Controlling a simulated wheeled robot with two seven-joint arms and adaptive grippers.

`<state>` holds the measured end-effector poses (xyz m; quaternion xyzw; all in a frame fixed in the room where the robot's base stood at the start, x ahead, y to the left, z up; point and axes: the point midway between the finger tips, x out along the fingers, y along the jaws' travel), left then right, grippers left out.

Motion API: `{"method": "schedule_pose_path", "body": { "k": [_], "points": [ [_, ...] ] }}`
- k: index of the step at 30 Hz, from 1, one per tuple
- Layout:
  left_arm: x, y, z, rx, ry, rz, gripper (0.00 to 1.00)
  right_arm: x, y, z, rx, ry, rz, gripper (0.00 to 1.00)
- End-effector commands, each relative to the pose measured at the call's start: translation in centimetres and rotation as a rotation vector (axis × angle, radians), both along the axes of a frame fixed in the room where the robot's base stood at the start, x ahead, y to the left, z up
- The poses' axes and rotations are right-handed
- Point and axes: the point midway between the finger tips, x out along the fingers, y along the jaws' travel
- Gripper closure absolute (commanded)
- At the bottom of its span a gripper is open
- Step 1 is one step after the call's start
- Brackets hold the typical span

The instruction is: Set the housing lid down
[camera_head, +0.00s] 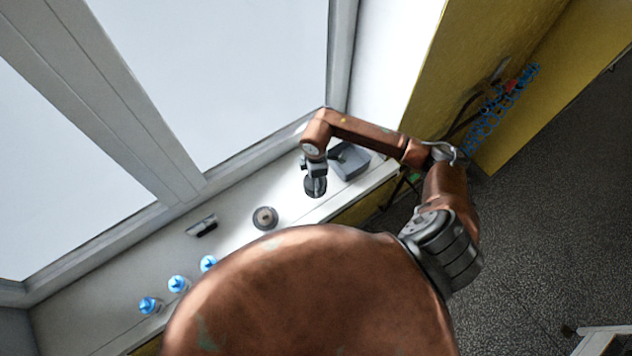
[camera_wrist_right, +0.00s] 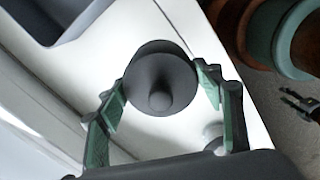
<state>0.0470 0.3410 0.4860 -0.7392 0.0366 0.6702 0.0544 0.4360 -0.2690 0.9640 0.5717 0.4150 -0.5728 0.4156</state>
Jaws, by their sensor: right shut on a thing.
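The housing lid, a dark grey round disc with a central knob (camera_wrist_right: 163,78), sits between the two green-padded fingers of my right gripper (camera_wrist_right: 163,85) in the right wrist view. The fingers are shut on its sides. In the head view my right gripper (camera_head: 314,168) points down over the white counter, with the dark lid (camera_head: 315,188) beneath it. I cannot tell whether the lid touches the counter. A round grey and brownish part (camera_head: 265,218) stands on the counter to the left of the lid, apart from it. My left gripper is not in view.
A grey open bin (camera_head: 350,161) stands just right of the gripper. A small dark and light block (camera_head: 202,226) and several blue-topped bottles (camera_head: 178,284) stand further left on the white counter (camera_head: 236,209). Windows line the back; the counter's front edge is close to the lid.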

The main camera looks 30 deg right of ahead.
Motion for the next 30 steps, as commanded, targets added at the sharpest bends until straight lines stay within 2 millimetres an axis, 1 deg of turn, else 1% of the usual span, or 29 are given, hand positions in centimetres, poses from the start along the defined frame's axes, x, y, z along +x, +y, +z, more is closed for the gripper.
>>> {"method": "schedule_pose_path", "body": {
  "k": [7, 12, 15, 26, 27, 30],
  "points": [
    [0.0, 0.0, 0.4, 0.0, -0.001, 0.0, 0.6, 1.1, -0.7, -1.7, 0.001, 0.001, 0.0, 0.63],
    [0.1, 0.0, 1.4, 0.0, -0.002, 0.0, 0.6, 1.1, -0.7, -3.9, 0.002, 0.003, 0.001, 0.63],
    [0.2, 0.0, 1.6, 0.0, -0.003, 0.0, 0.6, 1.1, -0.7, -4.6, 0.001, 0.001, 0.001, 0.63],
    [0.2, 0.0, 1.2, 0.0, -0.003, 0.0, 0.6, 1.1, -0.7, -5.1, 0.001, 0.0, 0.001, 0.63],
    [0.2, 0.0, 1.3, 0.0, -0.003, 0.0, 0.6, 1.1, -0.7, -5.0, 0.001, 0.0, 0.001, 0.37],
    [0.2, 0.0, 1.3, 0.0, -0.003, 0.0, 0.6, 1.1, -0.7, -5.0, 0.001, 0.0, 0.001, 0.3]
  ]
}}
